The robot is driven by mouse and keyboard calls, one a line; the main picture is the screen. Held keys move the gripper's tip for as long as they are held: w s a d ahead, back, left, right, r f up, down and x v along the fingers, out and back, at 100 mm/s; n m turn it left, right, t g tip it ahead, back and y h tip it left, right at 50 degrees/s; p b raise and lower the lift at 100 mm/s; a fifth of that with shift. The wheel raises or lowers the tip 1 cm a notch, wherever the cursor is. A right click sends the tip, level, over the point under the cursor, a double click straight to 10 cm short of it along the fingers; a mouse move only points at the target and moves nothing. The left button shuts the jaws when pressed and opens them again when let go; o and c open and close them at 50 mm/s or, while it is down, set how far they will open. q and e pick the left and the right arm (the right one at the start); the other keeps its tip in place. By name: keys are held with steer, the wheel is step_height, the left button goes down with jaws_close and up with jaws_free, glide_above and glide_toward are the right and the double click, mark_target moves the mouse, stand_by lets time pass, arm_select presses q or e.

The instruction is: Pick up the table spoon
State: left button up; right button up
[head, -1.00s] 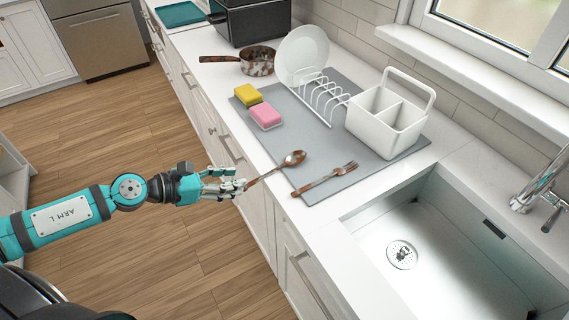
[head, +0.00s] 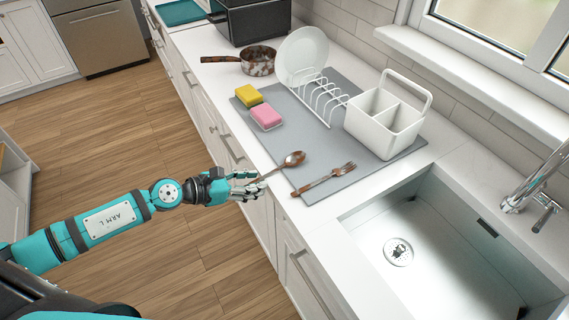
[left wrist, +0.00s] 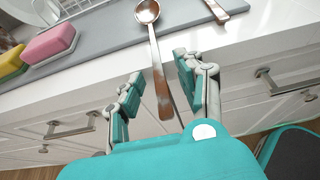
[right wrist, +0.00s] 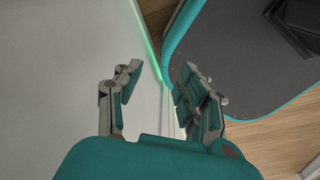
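The table spoon (head: 291,160) lies on the grey drying mat, its bowl on the mat and its brown handle reaching over the counter's front edge. My left gripper (head: 254,184) is at the handle end in the head view. In the left wrist view the spoon (left wrist: 156,60) points away from me, and its handle runs between the two spread fingers of my left gripper (left wrist: 158,90). The fingers stand apart from the handle on both sides. My right gripper (right wrist: 155,88) is open and empty in the right wrist view, and is not in the head view.
A fork (head: 325,178) lies on the mat (head: 300,120) right of the spoon. Yellow (head: 248,95) and pink (head: 266,117) sponges, a dish rack with a plate (head: 303,55) and a white caddy (head: 385,125) stand there. The sink (head: 440,260) is at right.

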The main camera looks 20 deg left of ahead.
arm_select(q)
jaws_close()
